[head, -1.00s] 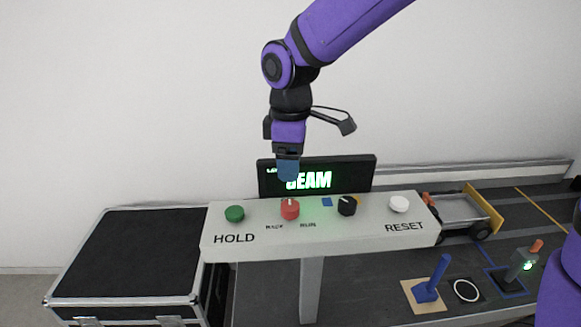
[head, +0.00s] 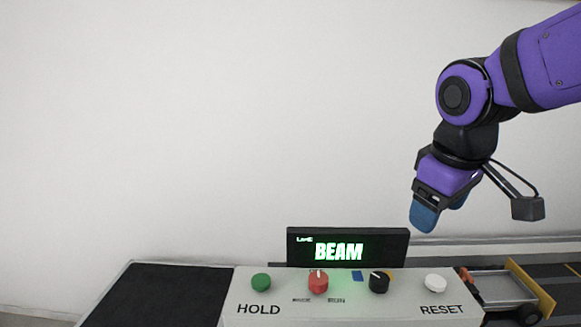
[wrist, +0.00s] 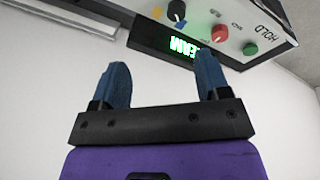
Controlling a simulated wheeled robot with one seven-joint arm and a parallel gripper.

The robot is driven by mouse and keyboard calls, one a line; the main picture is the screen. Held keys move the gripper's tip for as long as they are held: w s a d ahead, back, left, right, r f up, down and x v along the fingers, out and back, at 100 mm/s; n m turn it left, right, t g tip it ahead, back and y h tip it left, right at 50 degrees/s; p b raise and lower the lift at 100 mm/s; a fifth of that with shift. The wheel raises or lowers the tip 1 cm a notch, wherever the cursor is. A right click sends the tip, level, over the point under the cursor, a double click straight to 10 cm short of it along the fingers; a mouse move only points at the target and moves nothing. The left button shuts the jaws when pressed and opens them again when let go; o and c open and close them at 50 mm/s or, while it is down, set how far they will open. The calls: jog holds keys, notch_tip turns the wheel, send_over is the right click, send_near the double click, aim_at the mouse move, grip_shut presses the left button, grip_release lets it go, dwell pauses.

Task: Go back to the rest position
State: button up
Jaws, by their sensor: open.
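My gripper (head: 440,212) hangs in the air at the right in the head view, above and behind the control panel's right end. Its blue fingers point down. In the wrist view my gripper (wrist: 160,85) shows two blue fingers apart with nothing between them. My purple arm comes in from the upper right.
The white control panel (head: 300,312) carries a green button (head: 261,282), a red knob (head: 318,283), a black knob (head: 379,283) and a white button (head: 435,283). A display (head: 300,252) reading BEAM stands behind. A black case (head: 160,295) lies left; a cart (head: 497,287) stands right. The wall area is clear.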

jog(key=s+d+r+m+t, duration=0.1)
jog(key=s+d+m+t, duration=0.1)
jog(key=s+d+m, duration=0.4)
jog(key=s+d, duration=0.2)
jog(key=s, duration=0.2)
jog(key=shift+r+y, duration=0.3)
jog(key=shift+s+d, duration=0.1)
